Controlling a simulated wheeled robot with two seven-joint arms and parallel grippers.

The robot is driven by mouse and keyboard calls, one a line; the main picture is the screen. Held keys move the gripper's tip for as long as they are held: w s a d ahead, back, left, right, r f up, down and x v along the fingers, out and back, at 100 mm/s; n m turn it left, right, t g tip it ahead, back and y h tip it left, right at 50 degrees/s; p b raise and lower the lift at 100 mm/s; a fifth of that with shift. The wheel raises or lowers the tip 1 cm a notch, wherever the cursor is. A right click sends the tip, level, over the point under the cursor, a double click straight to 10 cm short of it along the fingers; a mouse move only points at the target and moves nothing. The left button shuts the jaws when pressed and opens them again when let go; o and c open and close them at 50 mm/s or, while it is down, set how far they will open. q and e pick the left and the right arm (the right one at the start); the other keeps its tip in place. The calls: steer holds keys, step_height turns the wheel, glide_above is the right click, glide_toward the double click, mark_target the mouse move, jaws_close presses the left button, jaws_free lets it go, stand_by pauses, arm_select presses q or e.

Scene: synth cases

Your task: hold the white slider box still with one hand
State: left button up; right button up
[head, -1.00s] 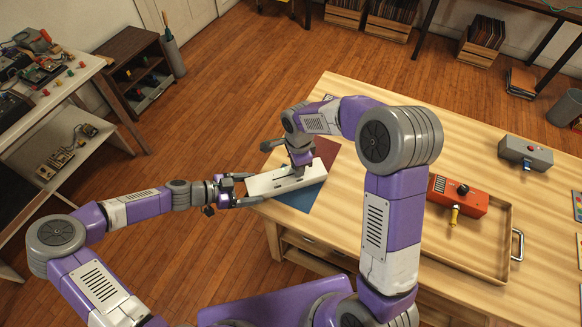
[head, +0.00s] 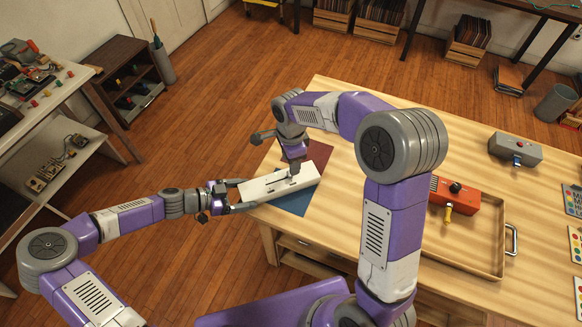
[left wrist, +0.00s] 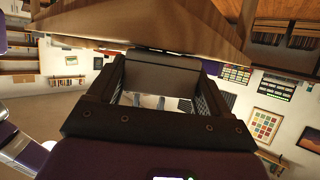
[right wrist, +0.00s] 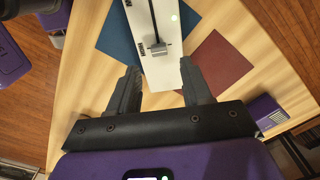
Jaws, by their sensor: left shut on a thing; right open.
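The white slider box (head: 268,188) lies at the table's left edge, over a blue mat (head: 296,203) and a red mat (head: 319,153). My left gripper (head: 236,194) is shut on its left end. In the left wrist view, a dark grey face (left wrist: 160,78), apparently the box end in shadow, fills the space between the fingers (left wrist: 160,92). My right gripper (head: 293,166) is open above the box. In the right wrist view, the box (right wrist: 160,75) and its slot with a grey slider knob (right wrist: 158,48) show beyond the open, empty fingers (right wrist: 160,85).
A grey device (head: 515,150) sits farther back. The table's middle is bare behind my right arm.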

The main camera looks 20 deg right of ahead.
step_height(320, 180, up, 7)
stand_by(0.3)
arm_select(q)
steer(key=o, duration=1.1)
steer(key=shift+a, duration=0.1)
steer(key=v, duration=1.2)
steer(key=shift+r, duration=0.1)
